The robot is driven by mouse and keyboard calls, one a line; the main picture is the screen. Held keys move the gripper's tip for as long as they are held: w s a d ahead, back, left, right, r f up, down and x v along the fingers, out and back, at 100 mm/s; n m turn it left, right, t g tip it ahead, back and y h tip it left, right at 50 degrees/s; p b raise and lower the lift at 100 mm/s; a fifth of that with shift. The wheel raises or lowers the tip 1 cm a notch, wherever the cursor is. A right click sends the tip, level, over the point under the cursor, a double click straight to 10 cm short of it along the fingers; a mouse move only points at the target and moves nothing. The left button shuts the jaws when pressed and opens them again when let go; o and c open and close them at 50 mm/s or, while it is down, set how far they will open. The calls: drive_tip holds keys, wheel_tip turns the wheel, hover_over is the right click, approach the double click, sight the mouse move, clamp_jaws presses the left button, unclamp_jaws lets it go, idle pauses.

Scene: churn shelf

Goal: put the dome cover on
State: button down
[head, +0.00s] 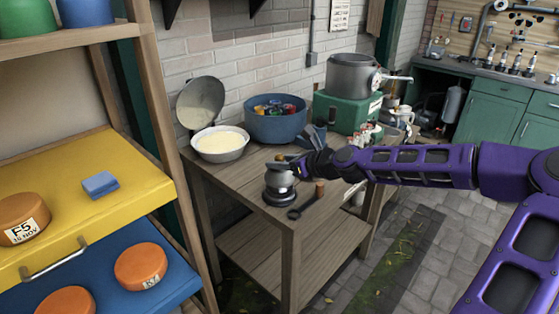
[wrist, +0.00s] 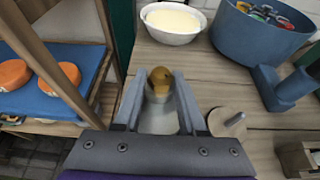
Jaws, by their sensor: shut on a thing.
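In the head view a small silvery dome cover (head: 279,180) is over a dark round base (head: 279,197) near the front edge of the wooden bench. I cannot tell whether it rests on the base or hangs just above it. My gripper (head: 296,165) is at its top, coming in from the right. In the wrist view my gripper (wrist: 160,80) has its two fingers on either side of a round brown knob (wrist: 160,75), shut on it. The pale dome cover (wrist: 158,118) shows below the knob, between the fingers. The base is hidden there.
A dark tool with a wooden knob (head: 320,188) lies just right of the base. A white bowl (head: 220,145), a leaning grey lid (head: 200,103) and a blue tub (head: 276,122) stand behind. A yellow shelf (head: 90,205) is at left.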

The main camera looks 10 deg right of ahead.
drive_tip(key=shift+f+b, duration=0.4)
drive_tip(key=shift+f, duration=0.5)
drive_tip(key=shift+c, duration=0.4)
unclamp_jaws()
idle(0.5)
drive_tip(key=shift+r+p, duration=3.95)
drive_tip(key=shift+r, duration=0.05)
drive_tip(key=shift+a, duration=0.1)
